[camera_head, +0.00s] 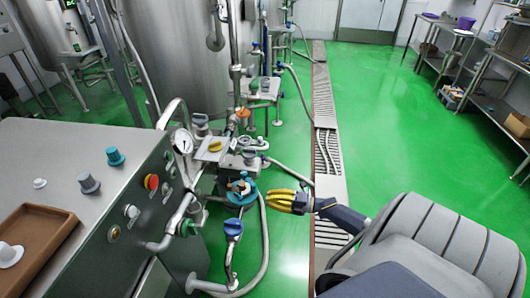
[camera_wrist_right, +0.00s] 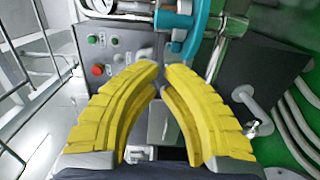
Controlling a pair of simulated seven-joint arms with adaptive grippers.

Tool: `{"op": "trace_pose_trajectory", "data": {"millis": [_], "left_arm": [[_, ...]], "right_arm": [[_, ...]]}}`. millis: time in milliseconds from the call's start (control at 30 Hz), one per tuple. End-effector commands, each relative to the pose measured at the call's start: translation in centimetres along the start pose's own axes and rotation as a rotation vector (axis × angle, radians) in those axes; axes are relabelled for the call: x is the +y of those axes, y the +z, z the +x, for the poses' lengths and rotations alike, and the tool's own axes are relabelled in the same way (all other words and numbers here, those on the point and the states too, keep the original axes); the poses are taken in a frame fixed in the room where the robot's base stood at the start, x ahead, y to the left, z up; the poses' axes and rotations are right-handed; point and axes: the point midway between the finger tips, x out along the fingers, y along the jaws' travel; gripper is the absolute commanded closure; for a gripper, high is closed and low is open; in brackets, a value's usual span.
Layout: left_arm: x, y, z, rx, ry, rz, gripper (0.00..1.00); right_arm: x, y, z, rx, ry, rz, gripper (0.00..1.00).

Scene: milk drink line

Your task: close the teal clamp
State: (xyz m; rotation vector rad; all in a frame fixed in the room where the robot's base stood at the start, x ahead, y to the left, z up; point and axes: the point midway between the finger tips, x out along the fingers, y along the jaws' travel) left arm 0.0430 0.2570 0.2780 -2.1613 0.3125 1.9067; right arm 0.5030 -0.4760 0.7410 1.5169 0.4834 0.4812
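My left gripper is not in view.
A blue valve handle (camera_head: 233,228) stands just below the clamp. A grey control cabinet (camera_head: 75,165) with knobs and a brown tray (camera_head: 30,240) fills the left. Hoses (camera_head: 264,245) hang near the fitting. Green floor and a drain grate (camera_head: 327,150) lie right.

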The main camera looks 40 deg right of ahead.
Motion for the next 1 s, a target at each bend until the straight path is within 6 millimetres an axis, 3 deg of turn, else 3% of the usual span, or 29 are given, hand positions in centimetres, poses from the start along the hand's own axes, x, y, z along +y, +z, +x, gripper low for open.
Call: {"op": "trace_pose_trajectory", "data": {"millis": [200,400,767,867,1000], "left_arm": [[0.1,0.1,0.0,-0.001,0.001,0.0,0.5],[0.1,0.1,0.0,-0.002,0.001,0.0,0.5],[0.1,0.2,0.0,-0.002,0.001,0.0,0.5],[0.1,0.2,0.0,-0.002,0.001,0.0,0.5],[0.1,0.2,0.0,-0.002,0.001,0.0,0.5]], "right_arm": [[0.0,0.1,-4.1,0.0,-0.002,-0.001,1.0],[0.0,0.2,-6.6,0.0,0.0,-0.001,1.0],[0.0,0.3,-8.2,-0.002,-0.002,0.02,1.0],[-1.0,1.2,-8.2,-0.042,-0.044,0.064,1.0],[-4.5,4.3,-9.8,-0.204,-0.147,0.178,1.0]]}}
